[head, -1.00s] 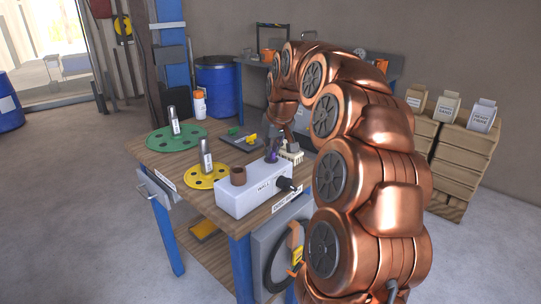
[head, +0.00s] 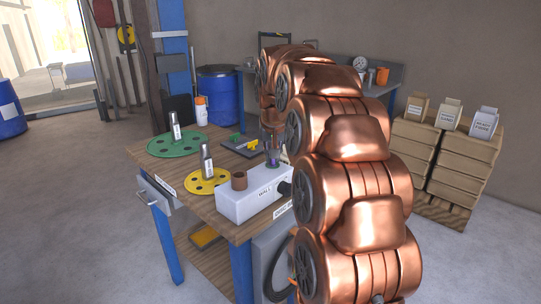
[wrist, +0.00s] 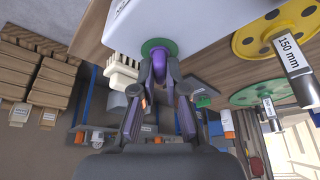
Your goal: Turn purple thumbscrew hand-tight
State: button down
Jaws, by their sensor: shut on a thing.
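The purple thumbscrew (head: 273,159) stands on top of the white mixer housing (head: 237,203), near its right end. In the wrist view the purple thumbscrew (wrist: 159,63) sits between my two fingers, with a green ring (wrist: 151,46) around its base on the white housing (wrist: 190,25). My gripper (wrist: 160,76) is shut on the thumbscrew. In the head view my gripper (head: 271,143) is small and partly hidden, coming down over the thumbscrew from above. The fingers cover parts of the thumbscrew.
Yellow (head: 199,187) and green (head: 163,146) discs with upright shafts lie on the wooden table (head: 185,205). A dark tray (head: 238,147) lies behind. Labelled bags (head: 449,112) stand on crates at right.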

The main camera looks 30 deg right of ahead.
jog(key=shift+d+r, duration=0.1)
jog(key=c, duration=1.2)
grip_release()
jog(key=v, duration=1.2)
